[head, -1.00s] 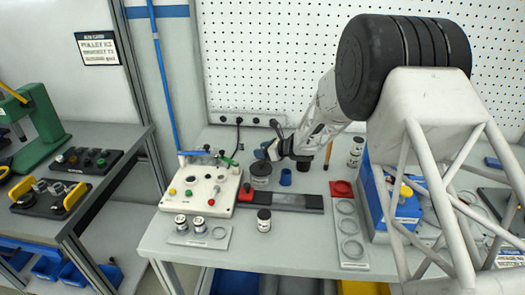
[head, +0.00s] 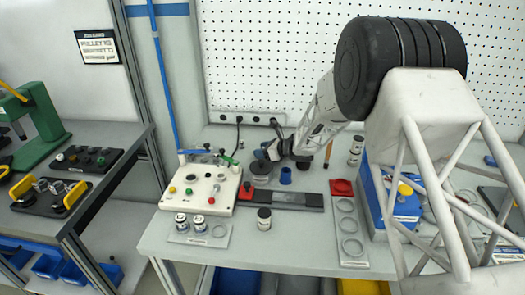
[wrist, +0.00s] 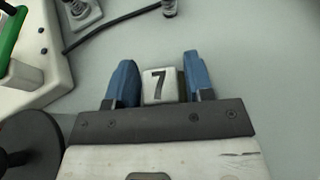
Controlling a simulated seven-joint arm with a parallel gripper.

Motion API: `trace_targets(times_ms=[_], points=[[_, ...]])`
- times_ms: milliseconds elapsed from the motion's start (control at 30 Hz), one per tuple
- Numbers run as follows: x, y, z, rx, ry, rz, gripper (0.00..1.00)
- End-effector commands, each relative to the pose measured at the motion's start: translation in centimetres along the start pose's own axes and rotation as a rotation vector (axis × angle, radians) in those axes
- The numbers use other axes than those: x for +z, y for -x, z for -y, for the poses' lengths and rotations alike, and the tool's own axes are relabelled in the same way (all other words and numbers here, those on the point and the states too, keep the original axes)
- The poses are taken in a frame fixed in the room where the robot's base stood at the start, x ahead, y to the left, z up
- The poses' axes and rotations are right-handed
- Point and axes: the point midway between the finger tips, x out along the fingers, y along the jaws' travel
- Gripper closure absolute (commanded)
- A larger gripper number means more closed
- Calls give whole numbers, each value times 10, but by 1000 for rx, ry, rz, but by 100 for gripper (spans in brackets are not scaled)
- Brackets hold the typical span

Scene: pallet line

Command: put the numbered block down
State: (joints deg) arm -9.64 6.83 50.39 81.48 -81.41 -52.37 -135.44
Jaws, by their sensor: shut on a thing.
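The numbered block (wrist: 160,86) is a small pale block with a dark 7 on its face. In the wrist view it sits between the blue fingers of my gripper (wrist: 161,82). My gripper is shut on it. The height of the block above the bench is hard to tell.
A grey tray with rings (head: 349,225) lies at right. Grey bench surface shows beyond the fingers.

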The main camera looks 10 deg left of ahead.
Motion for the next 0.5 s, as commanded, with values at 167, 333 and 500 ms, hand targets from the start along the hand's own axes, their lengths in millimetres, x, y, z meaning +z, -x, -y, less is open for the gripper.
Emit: trace_targets(times_ms=[167, 333, 500], points=[[-12, -2, -3, 4, -10, -7, 77], [-18, -4, -4, 5, -14, -9, 77], [-22, -4, -5, 6, -17, -11, 41]])
